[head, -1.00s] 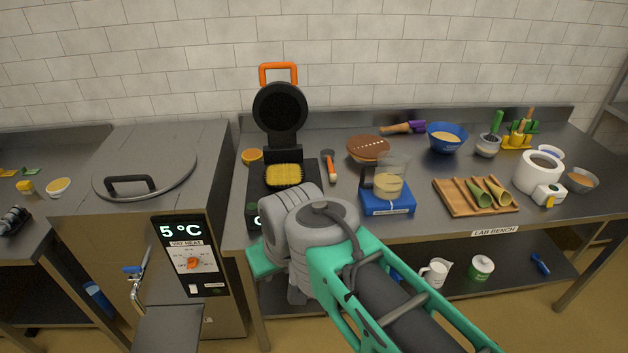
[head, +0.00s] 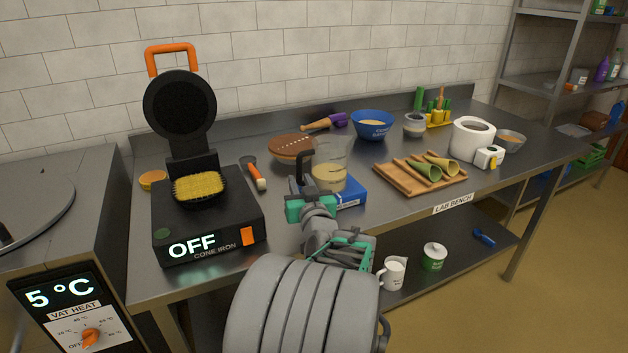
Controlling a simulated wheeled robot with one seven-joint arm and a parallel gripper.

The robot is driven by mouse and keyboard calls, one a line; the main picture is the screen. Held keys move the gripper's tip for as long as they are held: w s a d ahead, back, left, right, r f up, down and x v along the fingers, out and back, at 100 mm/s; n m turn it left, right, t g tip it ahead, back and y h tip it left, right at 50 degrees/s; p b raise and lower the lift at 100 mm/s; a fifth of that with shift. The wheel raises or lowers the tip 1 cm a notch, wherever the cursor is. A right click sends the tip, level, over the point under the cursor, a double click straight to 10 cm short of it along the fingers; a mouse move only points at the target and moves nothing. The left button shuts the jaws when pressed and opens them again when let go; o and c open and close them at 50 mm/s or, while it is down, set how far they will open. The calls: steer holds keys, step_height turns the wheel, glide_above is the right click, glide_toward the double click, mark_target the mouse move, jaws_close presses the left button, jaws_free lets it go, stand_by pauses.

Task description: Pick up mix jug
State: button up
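The mix jug (head: 331,176), a clear jug with beige mix in it, stands upright on a blue scale (head: 351,191) near the front of the bench. A dark upright handle shape shows at its left side. My gripper (head: 306,205), grey and teal, is at the bench's front edge, just in front of and left of the jug in the picture. It overlaps the handle and part of the scale, so I cannot tell whether it touches the jug. Its fingers are not clearly seen.
A cone iron (head: 207,222) with its lid up stands left, reading OFF. An orange-handled brush (head: 254,176) and a brown round item (head: 291,148) are close by. A wooden cone rack (head: 405,178) is to the right. A blue bowl (head: 373,125) is behind.

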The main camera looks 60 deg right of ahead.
steer(key=x, duration=0.2)
steer(key=p+x, duration=0.1)
steer(key=x, duration=0.4)
steer(key=shift+s+d, duration=0.25)
steer(key=shift+d, duration=0.05)
jaws_close()
stand_by(0.9)
